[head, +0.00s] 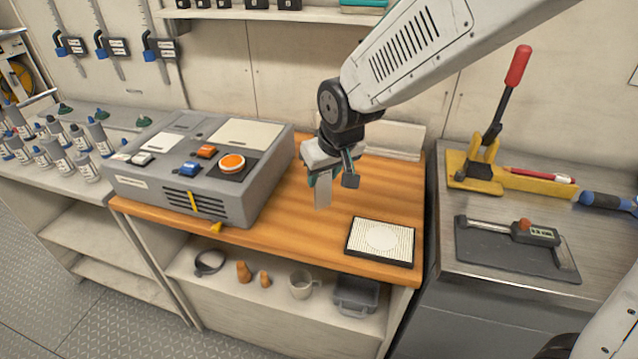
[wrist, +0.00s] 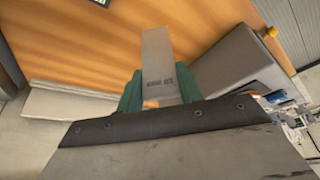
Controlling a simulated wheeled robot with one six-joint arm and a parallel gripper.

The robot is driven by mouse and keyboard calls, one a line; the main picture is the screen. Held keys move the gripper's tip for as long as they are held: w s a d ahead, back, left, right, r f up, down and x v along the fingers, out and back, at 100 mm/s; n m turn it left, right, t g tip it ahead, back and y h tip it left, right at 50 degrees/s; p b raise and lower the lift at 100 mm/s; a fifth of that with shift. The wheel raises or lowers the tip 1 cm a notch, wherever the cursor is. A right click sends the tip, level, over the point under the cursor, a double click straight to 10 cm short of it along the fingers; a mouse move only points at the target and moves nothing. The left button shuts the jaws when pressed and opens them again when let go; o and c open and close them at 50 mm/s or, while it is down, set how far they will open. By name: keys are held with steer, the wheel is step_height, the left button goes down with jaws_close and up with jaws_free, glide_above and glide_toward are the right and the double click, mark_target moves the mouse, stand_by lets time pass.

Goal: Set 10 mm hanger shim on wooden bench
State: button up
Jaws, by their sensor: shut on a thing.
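The hanger shim is a flat grey plate (head: 323,192) with dark printed marks that I cannot read. My gripper (head: 330,178) is shut on it and holds it upright above the wooden bench (head: 288,220). In the wrist view, the shim (wrist: 158,62) stands out between the green fingertips of my gripper (wrist: 158,90), with the orange-brown bench top (wrist: 85,40) behind it. The shim looks apart from the bench in the head view, but the exact gap is hard to tell.
A grey machine (head: 190,175) with coloured buttons fills the bench's left part. A steel counter (head: 480,215) with a lever tool (head: 493,130) and gauge (head: 515,245) stands right.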

mark_target(323, 188)
steer(key=shift+s+x, duration=0.2)
steer(key=shift+x, duration=1.65)
steer(key=shift+f, duration=0.1)
steer(key=shift+f, duration=0.15)
steer(key=o, duration=1)
steer(key=shift+o, duration=0.2)
